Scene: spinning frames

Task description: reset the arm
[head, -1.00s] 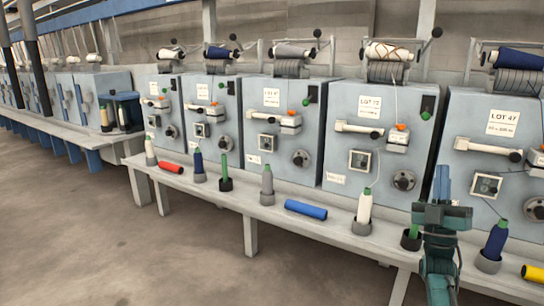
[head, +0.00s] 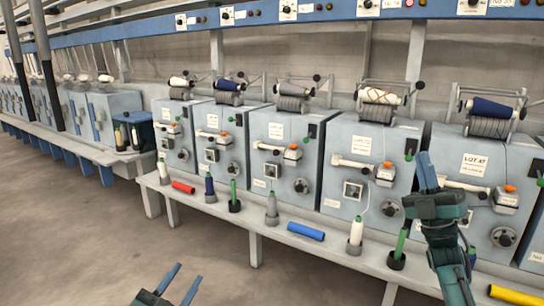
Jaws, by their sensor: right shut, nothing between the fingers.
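My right gripper (head: 426,168) is raised at the right, in front of the spinning machines. Its blue fingers are together, with nothing between them. It overlaps the lot-47 machine (head: 459,145) in the picture. My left gripper (head: 188,271) shows at the bottom edge, over the floor in front of the bench. Its two blue fingers point up and to the right, spread apart, with nothing between them. Most of the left arm is out of the picture.
A long grey bench (head: 330,245) carries upright bobbins, such as a white one (head: 357,230). A red tube (head: 183,187), a blue tube (head: 305,232) and a yellow tube (head: 514,295) lie on it. The floor (head: 80,235) at left is clear.

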